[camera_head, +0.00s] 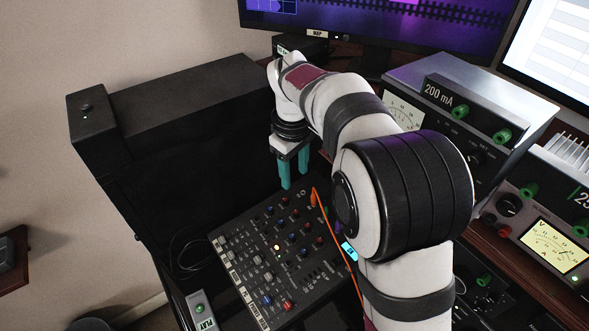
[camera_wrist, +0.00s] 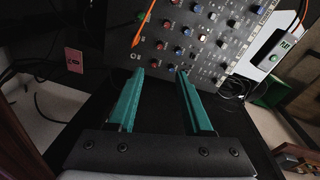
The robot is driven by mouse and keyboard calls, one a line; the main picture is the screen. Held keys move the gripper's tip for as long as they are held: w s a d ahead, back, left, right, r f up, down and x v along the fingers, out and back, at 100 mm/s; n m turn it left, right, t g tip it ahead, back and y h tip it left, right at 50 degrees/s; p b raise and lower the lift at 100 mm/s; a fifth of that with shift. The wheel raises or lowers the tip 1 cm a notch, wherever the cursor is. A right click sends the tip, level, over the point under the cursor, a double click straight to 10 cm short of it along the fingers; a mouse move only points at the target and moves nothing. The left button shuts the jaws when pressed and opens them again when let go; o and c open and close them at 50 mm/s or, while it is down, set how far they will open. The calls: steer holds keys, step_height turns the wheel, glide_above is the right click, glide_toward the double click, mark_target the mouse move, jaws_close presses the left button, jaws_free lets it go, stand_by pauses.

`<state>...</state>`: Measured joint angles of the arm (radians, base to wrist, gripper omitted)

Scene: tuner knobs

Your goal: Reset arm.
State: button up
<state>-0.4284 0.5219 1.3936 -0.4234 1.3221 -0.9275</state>
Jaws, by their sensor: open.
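My gripper (camera_head: 294,172) has teal fingers and points down above the far edge of the knob panel in the head view. In the wrist view my gripper (camera_wrist: 157,72) is open, with a wide empty gap between its two fingers. The black panel (camera_head: 318,284) carries several rows of red, blue and white knobs. It also shows in the wrist view (camera_wrist: 228,68), beyond the fingertips. My arm covers part of the panel's right side in the head view. I cannot tell the exact height of the fingertips over the panel.
An orange cable (camera_head: 345,255) runs across the panel close to my arm. A black cabinet (camera_head: 190,125) stands left of my gripper. Meter boxes (camera_head: 455,95) and a yellow-lit meter (camera_head: 552,243) stand at the right. A PLAY button box (camera_head: 201,311) sits by the panel's left edge.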

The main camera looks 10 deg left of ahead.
steer(key=shift+r, duration=0.1)
stand_by(0.3)
steer(key=s+d+r+m+g+y, duration=0.1)
steer(key=s+d+r+m, duration=0.1)
steer(key=s+d+m, duration=0.45)
steer(key=s+d+r+m, duration=0.2)
steer(key=s+d+m, duration=0.2)
steer(key=s+d, duration=0.5)
steer(key=s+f+m, duration=0.4)
steer(key=s+m, duration=0.2)
steer(key=s, duration=0.9)
steer(key=shift+m+g+y, duration=0.3)
steer(key=shift+m+y, duration=0.05)
steer(key=shift+y, duration=0.05)
steer(key=shift+a+r, duration=0.1)
